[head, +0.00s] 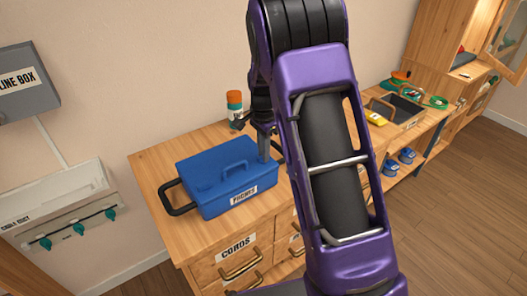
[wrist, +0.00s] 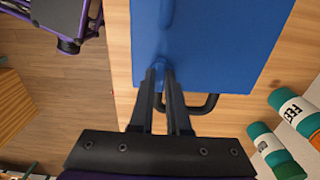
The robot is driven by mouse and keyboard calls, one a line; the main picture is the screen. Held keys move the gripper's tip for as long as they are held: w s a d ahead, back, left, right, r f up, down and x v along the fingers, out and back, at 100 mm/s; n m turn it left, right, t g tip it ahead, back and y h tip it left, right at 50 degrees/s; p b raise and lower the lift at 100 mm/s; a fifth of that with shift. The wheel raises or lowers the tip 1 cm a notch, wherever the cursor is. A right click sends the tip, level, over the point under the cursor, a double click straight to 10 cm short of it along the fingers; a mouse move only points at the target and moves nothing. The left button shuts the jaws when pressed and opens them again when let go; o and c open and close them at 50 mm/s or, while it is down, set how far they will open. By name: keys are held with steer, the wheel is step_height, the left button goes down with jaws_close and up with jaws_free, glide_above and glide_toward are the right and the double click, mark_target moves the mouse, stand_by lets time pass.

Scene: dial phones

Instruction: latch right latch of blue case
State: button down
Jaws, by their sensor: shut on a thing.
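The blue case (head: 226,178), labelled PHONES, stands shut on the wooden cabinet, with a blue handle on its lid. My gripper (head: 264,155) reaches down at the case's right end, and my arm covers part of that area. In the wrist view, the fingers (wrist: 164,72) are close together at the edge of the blue case (wrist: 205,45). They are shut on a small blue part there, which looks like the right latch; it is mostly hidden by the fingers. Whether the latch is fully down cannot be told.
A black loop handle (wrist: 205,107) sticks out beside the fingers; another loop (head: 175,198) is at the case's left end. The wooden cabinet top (head: 155,160) has bare room at left. A tray (head: 402,112) stands farther right.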

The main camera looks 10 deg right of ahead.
steer(key=c, duration=0.9)
jaws_free()
step_height(320, 180, up, 17)
steer(key=shift+r+p, duration=0.2)
steer(key=shift+p, duration=0.55)
